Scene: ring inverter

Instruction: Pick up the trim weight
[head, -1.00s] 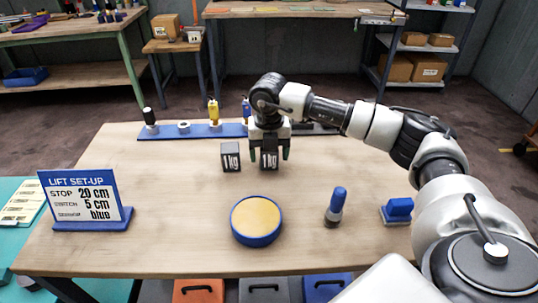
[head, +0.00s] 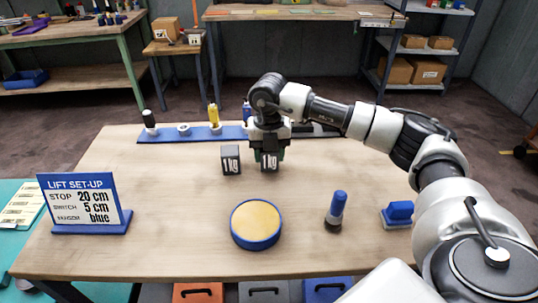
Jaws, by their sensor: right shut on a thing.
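A dark cube weight marked "1 kg" (head: 269,162) stands on the wooden table. My right gripper (head: 269,153) comes down over it from above and is shut on it, with fingers at its sides. A second dark "1 kg" cube (head: 231,160) stands just to the left, apart from the gripper. Which of the two is called the trim weight, I cannot tell. My left gripper is not in view.
A blue rack (head: 200,133) with several tools runs along the table's back. A round blue-rimmed yellow pad (head: 256,224), a blue-topped cylinder (head: 335,211), a blue block (head: 398,213) and a "LIFT SET-UP" sign (head: 84,203) stand nearer. Table space between them is clear.

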